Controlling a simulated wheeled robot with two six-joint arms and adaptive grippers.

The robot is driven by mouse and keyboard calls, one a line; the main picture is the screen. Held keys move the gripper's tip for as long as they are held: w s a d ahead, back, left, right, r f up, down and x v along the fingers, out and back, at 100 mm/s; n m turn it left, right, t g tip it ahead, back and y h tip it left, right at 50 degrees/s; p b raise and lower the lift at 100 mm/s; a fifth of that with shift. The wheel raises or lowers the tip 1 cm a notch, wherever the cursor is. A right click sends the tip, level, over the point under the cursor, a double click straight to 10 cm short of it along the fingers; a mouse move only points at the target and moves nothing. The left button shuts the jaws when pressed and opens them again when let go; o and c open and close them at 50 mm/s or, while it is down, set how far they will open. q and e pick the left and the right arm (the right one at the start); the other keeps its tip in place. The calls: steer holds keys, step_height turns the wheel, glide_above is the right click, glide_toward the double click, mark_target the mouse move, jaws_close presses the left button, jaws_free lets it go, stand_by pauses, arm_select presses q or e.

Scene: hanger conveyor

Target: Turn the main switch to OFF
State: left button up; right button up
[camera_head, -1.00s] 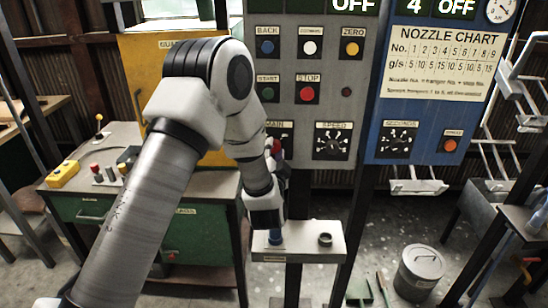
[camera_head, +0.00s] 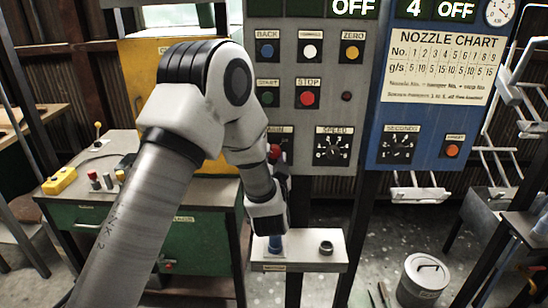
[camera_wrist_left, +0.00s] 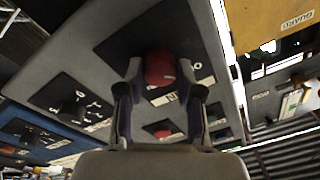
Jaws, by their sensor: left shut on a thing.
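The main switch is a red round knob (camera_head: 275,152) on a black plate under a MAIN label, on the lower left of the grey control panel (camera_head: 295,128). My arm partly covers it in the head view. In the left wrist view the red knob (camera_wrist_left: 158,68) sits between the two fingers of my left gripper (camera_wrist_left: 165,75), which is shut on it. Letters on its plate show beside it, partly hidden, so I cannot read its setting. In the head view my left gripper (camera_head: 277,172) reaches up to the knob from below. My right gripper is not in view.
The red STOP button (camera_head: 308,98), green START button (camera_head: 267,98) and SPEED dial (camera_head: 332,147) are close to the main switch. A small shelf (camera_head: 302,254) stands below my left wrist. The blue panel (camera_head: 420,120) is to the right, a green cabinet (camera_head: 195,240) to the left.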

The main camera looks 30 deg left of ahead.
arm_select(q)
steer(key=o, duration=1.2)
steer(key=shift+f, duration=0.1)
steer(key=shift+c, duration=0.2)
steer(key=v, duration=1.2)
steer(key=s+f+m+g+h, duration=0.15)
steer(key=s+f+g, duration=0.3)
steer(key=f, duration=0.85)
steer(key=s+f+g+h, duration=0.3)
steer(key=s+f, duration=0.2)
steer(key=f, duration=0.9)
steer(key=s+d+f+n+g+h, duration=0.1)
steer(key=s+d+f+g, duration=0.3)
steer(key=s, duration=0.4)
steer(key=s+d+f+n+g+h, duration=0.1)
steer(key=s+d+f+g+h, duration=0.2)
steer(key=s, duration=0.6)
step_height(320, 180, down, 4)
steer(key=shift+s+d+r+g+h, duration=0.25)
steer(key=shift+s+d+g+h, duration=0.1)
steer(key=shift+g+h, duration=0.55)
